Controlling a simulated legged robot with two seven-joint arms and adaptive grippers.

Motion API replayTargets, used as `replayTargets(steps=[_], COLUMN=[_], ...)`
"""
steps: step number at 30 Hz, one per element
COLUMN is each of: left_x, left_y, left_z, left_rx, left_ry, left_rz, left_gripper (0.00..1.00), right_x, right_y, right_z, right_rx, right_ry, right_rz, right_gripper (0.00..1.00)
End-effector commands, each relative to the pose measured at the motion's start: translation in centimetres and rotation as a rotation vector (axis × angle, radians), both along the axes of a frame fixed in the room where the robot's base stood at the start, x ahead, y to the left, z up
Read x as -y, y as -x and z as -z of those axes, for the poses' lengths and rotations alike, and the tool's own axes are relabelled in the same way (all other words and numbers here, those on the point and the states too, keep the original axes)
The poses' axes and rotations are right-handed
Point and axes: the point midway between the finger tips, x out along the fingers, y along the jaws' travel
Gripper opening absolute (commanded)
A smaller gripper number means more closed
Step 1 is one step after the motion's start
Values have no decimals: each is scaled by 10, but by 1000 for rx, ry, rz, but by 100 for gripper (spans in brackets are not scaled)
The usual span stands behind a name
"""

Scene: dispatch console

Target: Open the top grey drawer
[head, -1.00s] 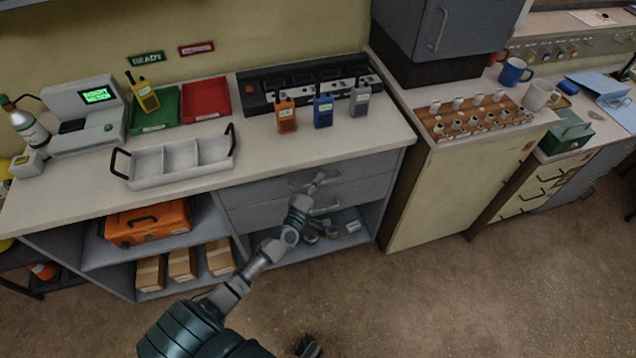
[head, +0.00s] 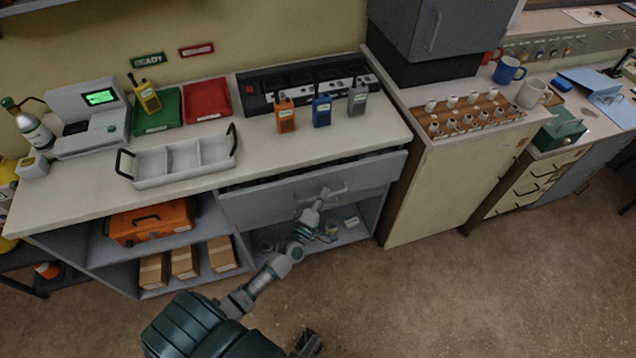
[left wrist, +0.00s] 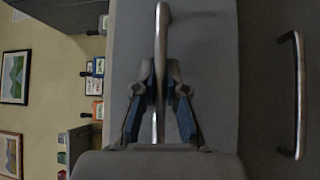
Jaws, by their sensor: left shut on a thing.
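The top grey drawer (head: 262,204) is under the counter and stands partly out, with a dark gap showing along its upper edge. My left gripper (head: 323,194) is at the drawer front, shut on its metal bar handle (left wrist: 162,30). In the left wrist view the fingers of my left gripper (left wrist: 160,85) close around the bar from both sides, against the grey drawer front (left wrist: 205,60). A second bar handle (left wrist: 298,95) shows at the right in that view. A dark part of mine (head: 308,343), possibly my right gripper, shows at the bottom edge; its jaws are unclear.
The counter above holds a white divided tray (head: 178,160), an orange radio (head: 285,115), a blue radio (head: 321,111) and a grey radio (head: 357,97). An orange case (head: 150,222) sits on the shelf to the left. The floor (head: 430,300) in front is clear.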

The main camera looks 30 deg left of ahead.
Motion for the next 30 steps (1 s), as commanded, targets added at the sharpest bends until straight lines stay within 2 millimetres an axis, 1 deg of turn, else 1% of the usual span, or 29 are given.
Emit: replayTargets(steps=[1,6,12,15,21,24,30], left_x=[11,48,90,110,144,157,173], left_y=[11,42,78,95,125,136,150], left_z=[1,1,3,4,5,5,6], left_rx=[-11,-12,-13,-14,-14,-13,-13], left_ry=[5,5,3,2,2,1,-1], left_rz=[2,2,1,1,1,1,1], left_gripper=[0,0,0,0,0,0,0], right_x=[0,2,5,6,8,9,10], right_y=[3,18,37,46,57,61,66], right_z=[9,46,77,87,99,102,106], right_rx=[-7,-21,-35,-39,-45,-47,-50], right_ry=[1,3,5,6,7,7,8], right_rz=[-1,-5,-9,-11,-13,-14,-15], right_gripper=[40,40,40,40,40,40,40])
